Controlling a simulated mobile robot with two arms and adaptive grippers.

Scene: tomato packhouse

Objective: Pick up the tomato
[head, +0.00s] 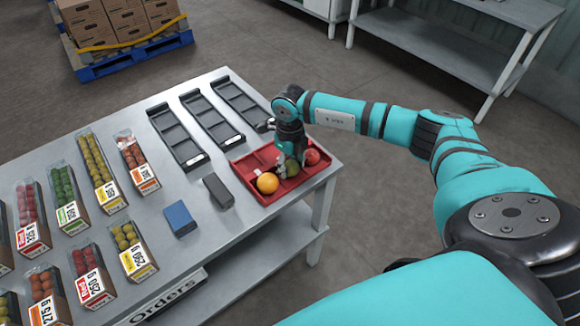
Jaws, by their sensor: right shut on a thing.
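A red tray (246,163) sits at the right end of the grey table. In it lie an orange-yellow tomato (267,183) at the front, a dark green tomato (291,168) in the middle and a red tomato (311,157) at the right. My right gripper (288,158) points down into the tray and is shut on what looks like the green tomato, between the other two. The fingers are small and partly hide it. I cannot tell whether it is off the tray floor. My left gripper is not in view.
Several empty black trays (178,137) lie behind the red tray. Dark (218,191) and blue (180,218) blocks lie left of it. Several labelled packs of small tomatoes (97,172) fill the table's left part. A blue pallet (131,58) with cartons stands behind.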

